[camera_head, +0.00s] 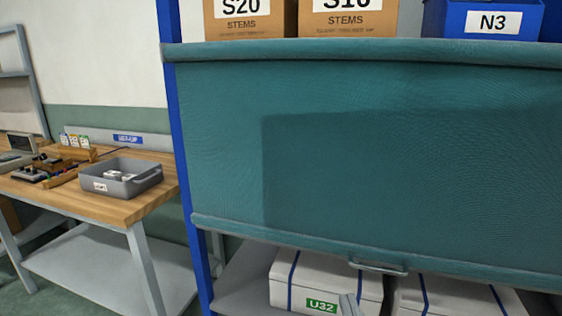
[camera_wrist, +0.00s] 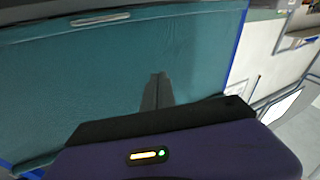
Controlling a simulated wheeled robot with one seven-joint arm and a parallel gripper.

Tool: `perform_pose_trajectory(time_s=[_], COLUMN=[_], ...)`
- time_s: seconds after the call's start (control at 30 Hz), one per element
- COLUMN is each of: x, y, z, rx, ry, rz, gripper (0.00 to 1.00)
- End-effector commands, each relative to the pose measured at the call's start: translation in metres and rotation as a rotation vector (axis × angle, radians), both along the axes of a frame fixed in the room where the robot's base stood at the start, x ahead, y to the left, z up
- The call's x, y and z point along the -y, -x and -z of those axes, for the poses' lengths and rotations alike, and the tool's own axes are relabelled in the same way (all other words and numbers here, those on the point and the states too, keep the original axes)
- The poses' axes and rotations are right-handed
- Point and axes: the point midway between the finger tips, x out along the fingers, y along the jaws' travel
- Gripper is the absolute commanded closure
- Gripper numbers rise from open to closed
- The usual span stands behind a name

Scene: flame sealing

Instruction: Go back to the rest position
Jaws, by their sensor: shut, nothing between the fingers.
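My gripper shows in the wrist view (camera_wrist: 157,88) with its two dark fingers together and nothing between them. It is in front of a teal fabric shutter (camera_wrist: 60,80); I cannot tell how far apart they are. The shutter hangs down over the middle of a blue-framed rack. Its metal handle (camera_head: 378,268) is at the lower bar, and a handle also shows in the wrist view (camera_wrist: 100,20).
White boxes, one labelled U32 (camera_head: 321,306), stand on the shelf below the shutter. Cardboard STEMS boxes (camera_head: 250,22) and a blue N3 box (camera_head: 490,22) sit above. A blue post (camera_head: 190,180) edges the rack. At left, a workbench (camera_head: 120,208) holds a grey bin (camera_head: 140,182).

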Motion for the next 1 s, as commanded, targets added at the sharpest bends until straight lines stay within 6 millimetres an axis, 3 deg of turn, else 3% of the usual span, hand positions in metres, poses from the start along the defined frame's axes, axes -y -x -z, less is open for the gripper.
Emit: perform_pose_trajectory(time_s=[0.33,0.8,1.0], x=[0.019,0.079,0.092], y=[0.096,0.246,0.294], z=[0.04,0.059,0.071], rx=[-0.043,-0.242,-0.382], ry=[-0.002,-0.118,-0.138], rz=[-0.113,-0.014,0.046], gripper=[1.0,1.0,1.0])
